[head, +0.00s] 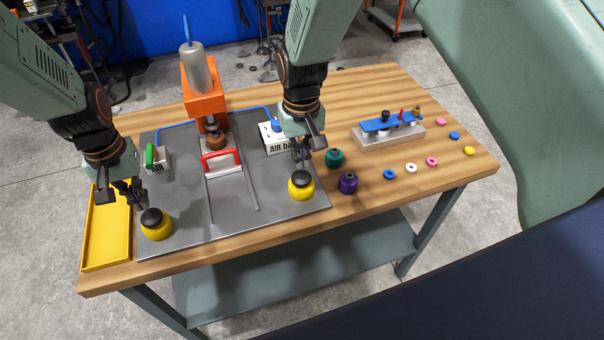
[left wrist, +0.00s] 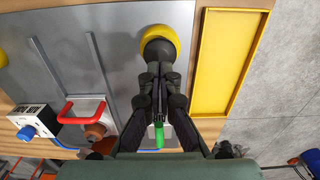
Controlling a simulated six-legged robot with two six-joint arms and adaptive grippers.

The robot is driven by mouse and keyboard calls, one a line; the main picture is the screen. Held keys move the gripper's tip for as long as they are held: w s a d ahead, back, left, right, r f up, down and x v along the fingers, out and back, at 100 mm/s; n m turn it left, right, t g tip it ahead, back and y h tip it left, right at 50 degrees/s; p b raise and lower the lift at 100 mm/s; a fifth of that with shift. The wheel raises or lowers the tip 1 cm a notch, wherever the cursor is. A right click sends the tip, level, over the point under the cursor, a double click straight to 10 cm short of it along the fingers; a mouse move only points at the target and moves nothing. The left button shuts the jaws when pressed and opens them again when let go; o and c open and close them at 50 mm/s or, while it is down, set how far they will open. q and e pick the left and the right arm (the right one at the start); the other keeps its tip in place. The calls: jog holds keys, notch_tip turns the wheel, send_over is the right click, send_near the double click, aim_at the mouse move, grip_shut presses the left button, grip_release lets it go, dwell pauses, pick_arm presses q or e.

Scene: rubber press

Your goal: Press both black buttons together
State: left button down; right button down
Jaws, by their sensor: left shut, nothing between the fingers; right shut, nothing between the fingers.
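Two black buttons on yellow round bases stand at the front of the grey metal plate. The left black button (head: 152,217) is near the yellow tray; it also shows in the left wrist view (left wrist: 158,48), partly covered by my fingers. The right black button (head: 300,179) is near the plate's right edge. My left gripper (head: 138,201) is shut and empty, just behind and above the left button; in the left wrist view its fingertips (left wrist: 159,66) overlap the button's edge. My right gripper (head: 304,160) is shut and empty, above and behind the right button. I cannot tell whether either touches.
A yellow tray (head: 104,235) lies left of the plate. The orange press (head: 206,100) with a red handle (head: 221,158) stands between the arms. Coloured rings lie further right.

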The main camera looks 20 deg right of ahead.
aim_at(302, 176)
pick_arm(q)
jog(key=shift+f, duration=1.8)
pick_arm(e)
jog(key=shift+f, duration=1.85)
pick_arm(q)
jog(key=shift+s+f, duration=0.1)
jog(key=shift+f, duration=0.45)
pick_arm(e)
jog(key=shift+s+f, duration=0.1)
jog(key=shift+f, duration=0.4)
dwell(0.6)
